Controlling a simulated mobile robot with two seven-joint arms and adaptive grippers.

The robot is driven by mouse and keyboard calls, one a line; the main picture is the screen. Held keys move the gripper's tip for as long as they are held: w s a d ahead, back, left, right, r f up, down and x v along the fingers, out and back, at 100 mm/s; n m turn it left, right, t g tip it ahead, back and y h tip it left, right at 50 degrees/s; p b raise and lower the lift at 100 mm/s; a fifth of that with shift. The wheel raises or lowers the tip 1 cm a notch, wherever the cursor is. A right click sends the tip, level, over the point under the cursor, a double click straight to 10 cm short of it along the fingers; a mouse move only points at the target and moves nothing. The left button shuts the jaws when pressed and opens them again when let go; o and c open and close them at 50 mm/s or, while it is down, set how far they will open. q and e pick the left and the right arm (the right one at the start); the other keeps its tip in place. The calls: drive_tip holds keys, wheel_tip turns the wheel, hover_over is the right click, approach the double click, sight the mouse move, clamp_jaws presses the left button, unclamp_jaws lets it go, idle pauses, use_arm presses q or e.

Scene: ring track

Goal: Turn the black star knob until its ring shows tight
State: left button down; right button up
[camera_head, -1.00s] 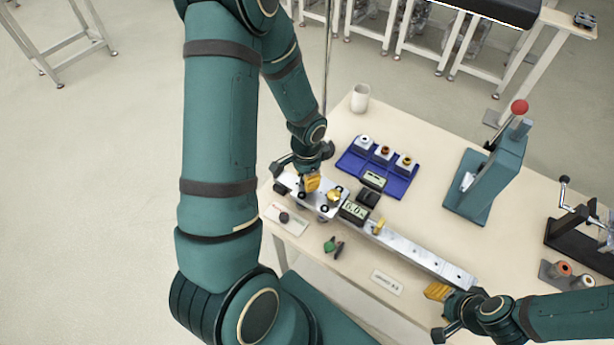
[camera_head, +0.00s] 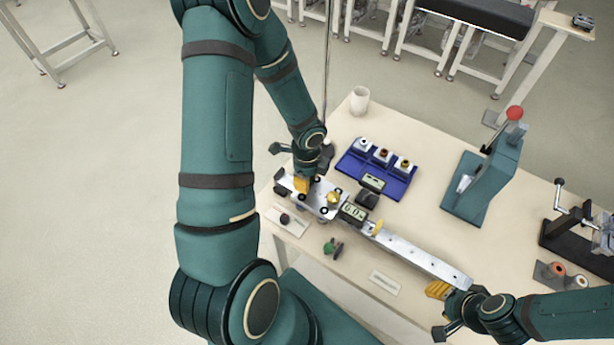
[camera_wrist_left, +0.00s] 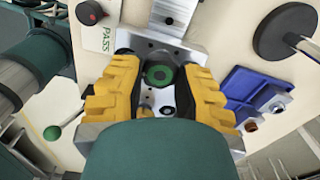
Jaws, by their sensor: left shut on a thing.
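In the left wrist view a black knob (camera_wrist_left: 170,84) with a green ring on its top lies between the yellow fingers of my left gripper (camera_wrist_left: 160,66). The fingers are shut on it from both sides, and they hide its outer edge. In the head view my left gripper (camera_head: 303,184) is at the left end of the long metal rail (camera_head: 425,262), and the knob is hidden there by the gripper. My right gripper (camera_head: 437,290) is by the rail's right end; its finger opening is too small to judge.
A digital readout (camera_head: 353,212) sits on the rail. A blue tray (camera_head: 350,165) with several small parts is behind it. A green press (camera_head: 484,184) with a red ball handle stands to the right. A plate reading PASS (camera_wrist_left: 106,38) is beside the rail. A white mug (camera_head: 359,99) stands behind.

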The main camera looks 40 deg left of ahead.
use_arm(q)
drive_tip(key=shift+w+r+m, duration=0.1)
drive_tip(key=shift+m, duration=0.5)
use_arm(e)
drive_tip(key=shift+r, duration=0.3)
use_arm(q)
drive_tip(key=c, duration=0.5)
unclamp_jaws()
wheel_tip(320, 180, up, 12)
drive_tip(key=shift+f, duration=0.1)
idle(0.4)
